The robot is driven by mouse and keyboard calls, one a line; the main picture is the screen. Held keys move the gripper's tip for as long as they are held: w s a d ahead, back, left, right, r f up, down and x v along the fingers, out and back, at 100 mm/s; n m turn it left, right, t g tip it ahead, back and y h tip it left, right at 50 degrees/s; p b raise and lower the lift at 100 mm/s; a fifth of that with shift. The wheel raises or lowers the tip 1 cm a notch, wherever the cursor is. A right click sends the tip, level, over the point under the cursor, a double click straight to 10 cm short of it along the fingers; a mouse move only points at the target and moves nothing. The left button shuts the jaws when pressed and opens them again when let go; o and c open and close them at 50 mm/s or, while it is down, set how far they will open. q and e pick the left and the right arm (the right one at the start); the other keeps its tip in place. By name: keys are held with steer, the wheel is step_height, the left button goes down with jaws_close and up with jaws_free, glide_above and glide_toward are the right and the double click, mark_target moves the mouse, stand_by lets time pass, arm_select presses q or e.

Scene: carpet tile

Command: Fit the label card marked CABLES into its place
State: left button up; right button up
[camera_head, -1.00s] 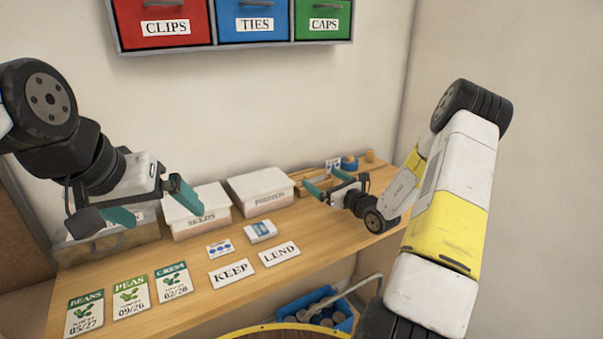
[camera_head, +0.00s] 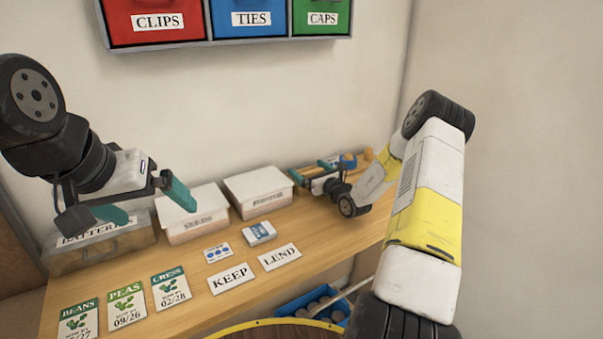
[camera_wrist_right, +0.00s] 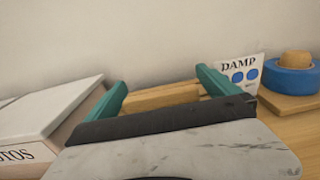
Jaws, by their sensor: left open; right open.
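I see no card reading CABLES in either view. My left gripper (camera_head: 145,203) is open and empty, in the air above the left end of the bench, near the box marked BATTERIES (camera_head: 85,251). My right gripper (camera_head: 310,170) is open low at the back of the bench, right of the white boxes. Its two teal fingers (camera_wrist_right: 162,84) show in the right wrist view with a tan wooden piece (camera_wrist_right: 160,97) between or just beyond them; I cannot tell which. A card marked DAMP (camera_wrist_right: 238,72) stands beside the right finger.
White boxes (camera_head: 190,212) (camera_head: 258,190) stand along the wall. Cards KEEP (camera_head: 231,278) and LEND (camera_head: 279,257) and seed packets (camera_head: 127,305) lie in front. Drawers CLIPS (camera_head: 157,21), TIES (camera_head: 250,18) and CAPS (camera_head: 322,18) hang above. A blue tape roll (camera_wrist_right: 290,76) is at right.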

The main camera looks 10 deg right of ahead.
steer(key=shift+c, duration=0.2)
steer(key=c, duration=1.3)
